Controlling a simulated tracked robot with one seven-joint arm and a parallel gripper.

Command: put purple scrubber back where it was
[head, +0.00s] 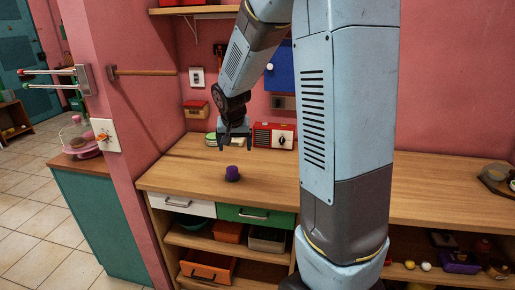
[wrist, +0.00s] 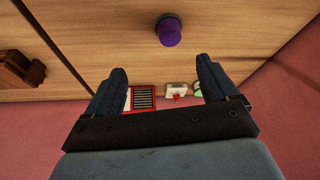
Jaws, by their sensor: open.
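The purple scrubber (head: 232,173) stands on the wooden counter (head: 175,176), near its front edge above the drawers. It also shows in the wrist view (wrist: 169,31), beyond my open fingers and apart from them. My gripper (head: 234,140) is over the back part of the counter, behind the scrubber in the head view. Its two fingers also show in the wrist view (wrist: 160,90), spread apart with nothing between them.
A red radio-like box (head: 274,135) stands at the back wall, right beside my gripper. A white drawer (head: 181,204) and a green drawer (head: 255,216) are shut below. The counter around the scrubber is clear.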

